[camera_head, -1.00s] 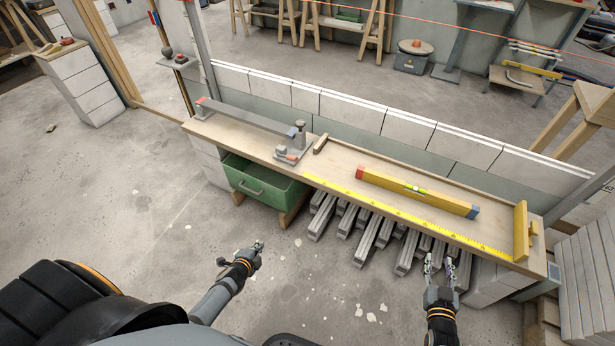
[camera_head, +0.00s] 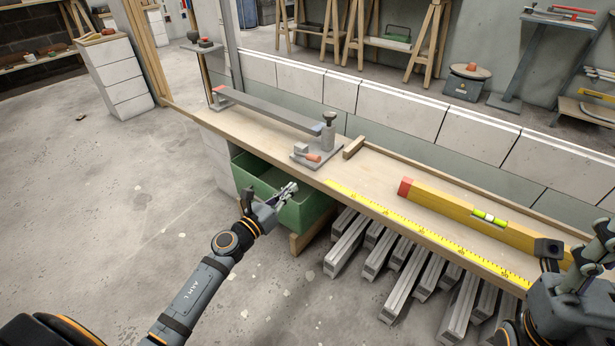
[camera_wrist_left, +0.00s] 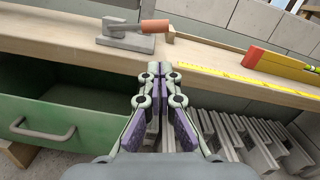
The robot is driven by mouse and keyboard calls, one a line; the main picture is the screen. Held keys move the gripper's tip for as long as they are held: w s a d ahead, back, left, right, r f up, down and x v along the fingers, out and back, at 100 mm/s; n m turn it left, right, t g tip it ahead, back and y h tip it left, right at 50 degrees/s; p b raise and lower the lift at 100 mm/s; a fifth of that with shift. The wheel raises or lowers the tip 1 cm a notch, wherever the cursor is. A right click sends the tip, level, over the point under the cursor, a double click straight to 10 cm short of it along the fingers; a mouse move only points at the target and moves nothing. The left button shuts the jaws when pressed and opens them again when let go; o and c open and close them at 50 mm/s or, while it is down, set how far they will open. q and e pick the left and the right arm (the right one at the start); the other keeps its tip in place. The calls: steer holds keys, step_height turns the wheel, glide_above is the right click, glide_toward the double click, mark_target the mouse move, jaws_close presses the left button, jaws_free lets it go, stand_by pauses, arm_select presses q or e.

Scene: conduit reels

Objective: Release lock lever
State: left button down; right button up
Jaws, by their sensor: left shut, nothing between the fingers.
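The lock lever (camera_head: 313,157) has an orange-red grip and sits on a small grey base plate (camera_head: 300,163) on the wooden bench. In the left wrist view the lever (camera_wrist_left: 155,27) lies near level at the top, its grip pointing right. My left gripper (camera_head: 291,187) is shut and empty, in front of the bench edge by the green drawer, apart from the lever. Its closed fingers (camera_wrist_left: 160,72) point toward the bench below the lever. My right gripper (camera_head: 592,245) is at the right edge, partly cut off, and its fingers' spread is unclear.
An open green drawer (camera_head: 300,214) hangs under the bench. A long grey bar (camera_head: 265,108) and a post (camera_head: 328,135) stand behind the lever. A wooden block (camera_head: 354,147), yellow tape (camera_head: 420,230) and yellow level (camera_head: 450,208) lie right. Grey conduit lengths (camera_head: 348,245) lie below.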

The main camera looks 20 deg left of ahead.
mark_target(308, 156)
arm_select(q)
steer(key=x, duration=1)
stand_by(0.4)
